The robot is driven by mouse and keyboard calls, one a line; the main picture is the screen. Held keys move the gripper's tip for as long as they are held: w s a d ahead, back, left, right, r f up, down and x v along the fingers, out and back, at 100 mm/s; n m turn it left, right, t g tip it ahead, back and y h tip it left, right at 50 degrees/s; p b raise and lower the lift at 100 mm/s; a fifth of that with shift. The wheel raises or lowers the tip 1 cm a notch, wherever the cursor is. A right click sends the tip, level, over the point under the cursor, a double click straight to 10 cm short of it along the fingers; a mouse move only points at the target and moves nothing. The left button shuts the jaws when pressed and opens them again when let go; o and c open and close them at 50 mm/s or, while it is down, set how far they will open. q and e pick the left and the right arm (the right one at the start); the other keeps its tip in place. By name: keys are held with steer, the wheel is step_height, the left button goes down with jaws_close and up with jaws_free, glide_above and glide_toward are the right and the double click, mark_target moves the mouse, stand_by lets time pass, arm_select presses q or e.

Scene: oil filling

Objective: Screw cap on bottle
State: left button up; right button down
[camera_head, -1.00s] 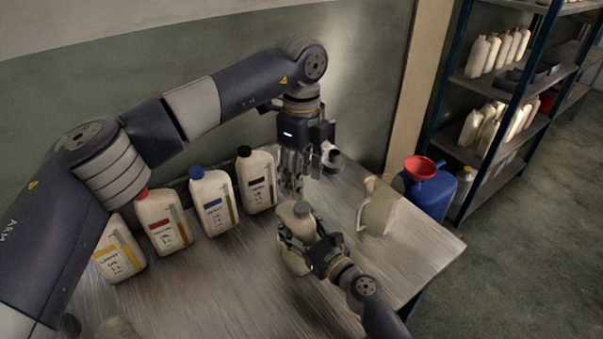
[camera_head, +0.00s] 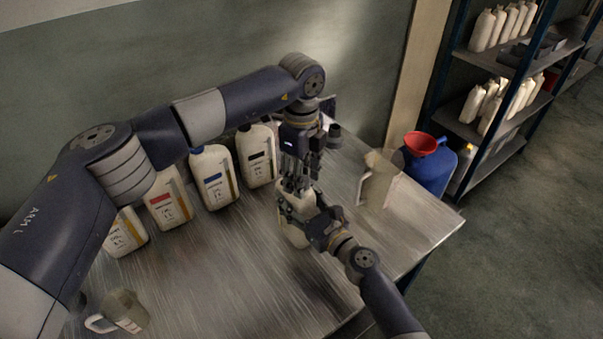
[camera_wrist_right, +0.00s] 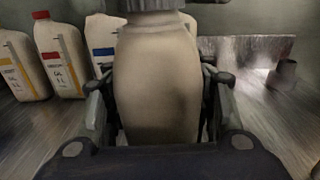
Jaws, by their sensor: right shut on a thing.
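A cream bottle (camera_head: 291,230) stands upright near the middle of the metal table. My right gripper (camera_head: 305,226) is shut around its body from the lower right. In the right wrist view the bottle (camera_wrist_right: 156,88) fills the middle, with the gripper's fingers (camera_wrist_right: 158,100) on both sides of it. My left gripper (camera_head: 297,183) points straight down at the bottle's top, its fingertips at the neck. The grey cap is hidden behind those fingers in the head view, and I cannot tell whether they are closed on it.
Labelled bottles with yellow, red (camera_head: 168,200), blue (camera_head: 213,178) and black markings stand along the back of the table (camera_head: 230,275). A beige jug (camera_head: 376,182) stands to the right, a grey jug (camera_head: 122,312) at front left. A blue container with a red funnel (camera_head: 424,144) is beyond.

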arm_select(q)
jaws_close()
